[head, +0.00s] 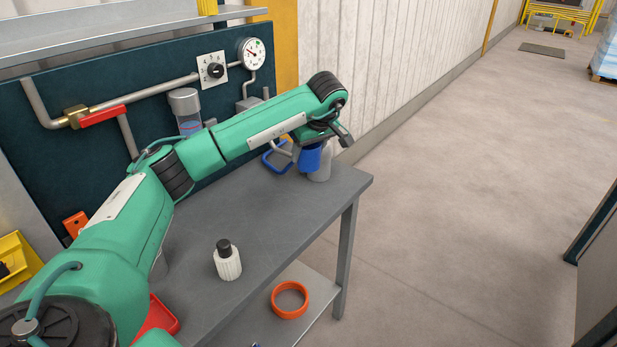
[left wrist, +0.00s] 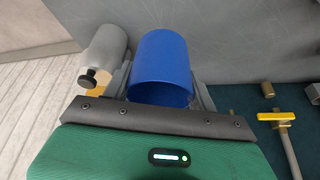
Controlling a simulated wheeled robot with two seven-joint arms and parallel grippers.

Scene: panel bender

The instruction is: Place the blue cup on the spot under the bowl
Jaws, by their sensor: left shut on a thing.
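The blue cup (head: 310,157) is between the fingers of my left gripper (head: 318,143), near the far right end of the grey bench. In the left wrist view, the cup (left wrist: 163,58) fills the space between the fingers (left wrist: 160,85), which are shut on it. A clear bowl (head: 187,112) with blue liquid hangs on the dark panel, left of the gripper. My left arm crosses in front of the area below the bowl, so the spot under it is hidden. My right gripper does not show.
A grey container (head: 320,170) stands close beside the cup; it also shows in the left wrist view (left wrist: 104,50). A white bottle (head: 227,260) stands on the bench (head: 290,215). A red-handled valve (head: 102,116) and gauge (head: 252,53) are on the panel.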

